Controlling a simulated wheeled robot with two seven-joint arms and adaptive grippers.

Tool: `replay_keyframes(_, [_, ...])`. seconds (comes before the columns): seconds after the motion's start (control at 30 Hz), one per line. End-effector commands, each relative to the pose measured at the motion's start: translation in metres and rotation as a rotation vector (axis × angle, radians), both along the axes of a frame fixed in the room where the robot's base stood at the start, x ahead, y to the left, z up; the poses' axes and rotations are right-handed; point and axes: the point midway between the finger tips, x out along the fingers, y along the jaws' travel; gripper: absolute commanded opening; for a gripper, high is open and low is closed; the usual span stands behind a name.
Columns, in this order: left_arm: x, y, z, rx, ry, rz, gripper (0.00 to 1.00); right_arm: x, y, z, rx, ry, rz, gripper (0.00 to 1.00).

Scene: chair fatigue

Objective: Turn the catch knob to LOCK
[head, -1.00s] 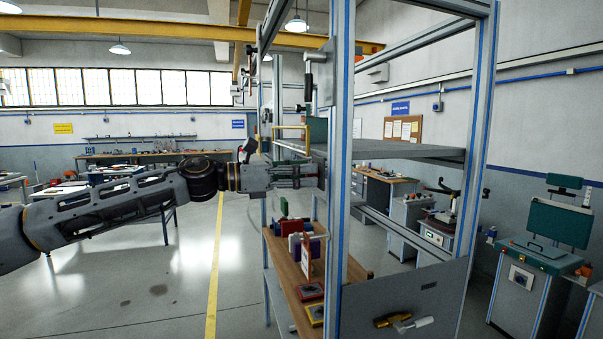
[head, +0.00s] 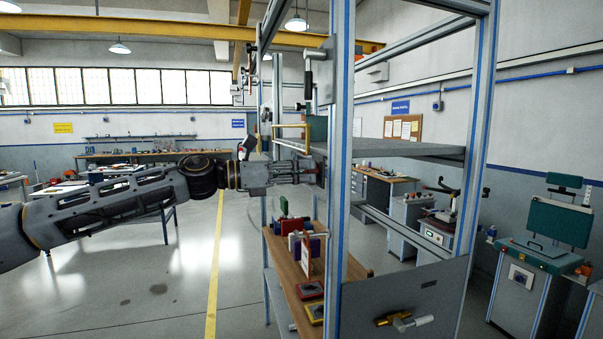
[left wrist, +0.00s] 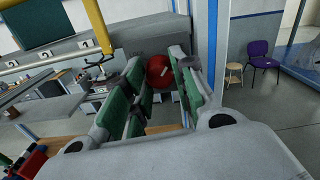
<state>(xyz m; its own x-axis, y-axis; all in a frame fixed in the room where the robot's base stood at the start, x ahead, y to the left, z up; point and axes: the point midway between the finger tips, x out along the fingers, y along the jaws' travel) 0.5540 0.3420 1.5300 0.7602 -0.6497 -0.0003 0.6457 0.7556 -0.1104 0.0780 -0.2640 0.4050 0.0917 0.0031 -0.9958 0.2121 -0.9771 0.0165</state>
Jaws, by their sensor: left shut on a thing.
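The catch knob is red and round with a pale mark on its face. In the left wrist view the knob (left wrist: 159,72) sits between the green-padded fingers. My left gripper (head: 309,171) reaches in from the left to the near upright of the frame, and its fingers are closed around the knob. In the left wrist view the gripper (left wrist: 160,85) has a finger on each side of the knob. In the head view the fingers mostly hide the knob. My right gripper is not in view.
The blue-striped metal upright (head: 339,150) stands right beside the gripper. A grey shelf (head: 400,150) lies behind it. Below, a wooden shelf (head: 291,268) holds coloured boxes. A grey panel (head: 440,290) with yellow and white handles is at lower right. Open floor lies to the left.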

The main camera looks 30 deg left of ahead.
Motion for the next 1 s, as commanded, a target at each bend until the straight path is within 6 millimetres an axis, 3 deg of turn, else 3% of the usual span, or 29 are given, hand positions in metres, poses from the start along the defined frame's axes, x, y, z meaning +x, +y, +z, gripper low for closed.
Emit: replay_keyframes(1.0, [0.0004,0.0006,0.0000,-0.570,0.486,0.001,0.03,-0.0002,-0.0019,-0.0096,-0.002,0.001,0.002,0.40])
